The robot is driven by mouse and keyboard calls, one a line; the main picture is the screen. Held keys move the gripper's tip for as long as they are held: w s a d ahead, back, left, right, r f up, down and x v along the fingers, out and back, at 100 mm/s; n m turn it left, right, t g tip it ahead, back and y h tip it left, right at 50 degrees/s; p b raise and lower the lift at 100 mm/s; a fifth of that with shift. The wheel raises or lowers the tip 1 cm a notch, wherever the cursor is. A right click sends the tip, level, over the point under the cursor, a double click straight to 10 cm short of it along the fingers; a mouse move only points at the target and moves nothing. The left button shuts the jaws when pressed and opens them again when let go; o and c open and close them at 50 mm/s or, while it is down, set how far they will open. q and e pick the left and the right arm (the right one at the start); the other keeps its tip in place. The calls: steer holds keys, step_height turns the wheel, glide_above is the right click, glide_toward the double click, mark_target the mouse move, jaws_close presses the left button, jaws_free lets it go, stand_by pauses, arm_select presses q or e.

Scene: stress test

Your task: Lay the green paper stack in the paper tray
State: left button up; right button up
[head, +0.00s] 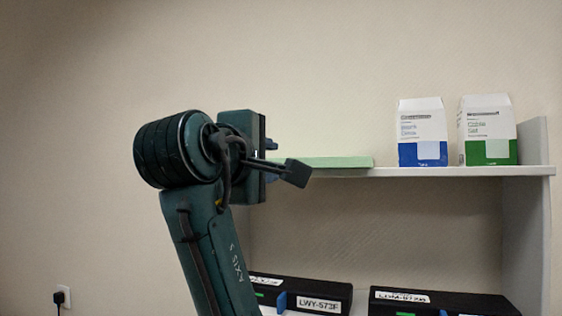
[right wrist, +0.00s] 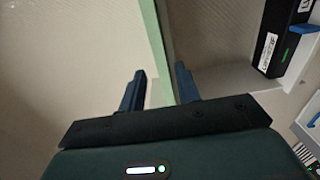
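The green paper stack (head: 335,162) lies flat on the upper shelf, at its left part. In the right wrist view the stack (right wrist: 152,45) shows as a pale green strip reaching down between the fingers. My right gripper (head: 285,160) is at the shelf's left end, its fingers at the stack's near left end. In the right wrist view the right gripper (right wrist: 160,92) has its fingers apart, one on each side of the stack, with slim gaps visible. My left gripper is not in view. I cannot make out a paper tray in either view.
The white upper shelf (head: 440,171) also holds a blue-and-white box (head: 421,130) and a green-and-white box (head: 486,130) to the right. Black labelled cases (head: 300,291) (head: 440,303) stand on the level below. The wall left of my arm is clear, apart from a plug (head: 60,297).

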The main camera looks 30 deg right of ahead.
mark_target(281, 161)
steer(key=p+x, duration=0.1)
steer(key=x, duration=0.4)
steer(key=shift+w+d, duration=0.15)
steer(key=shift+d, duration=0.1)
steer(key=shift+w+d, duration=0.3)
jaws_close()
stand_by(1.0)
steer(key=shift+r, duration=0.15)
step_height(281, 161, up, 3)
steer(key=shift+f+p, duration=0.25)
steer(key=shift+p, duration=0.9)
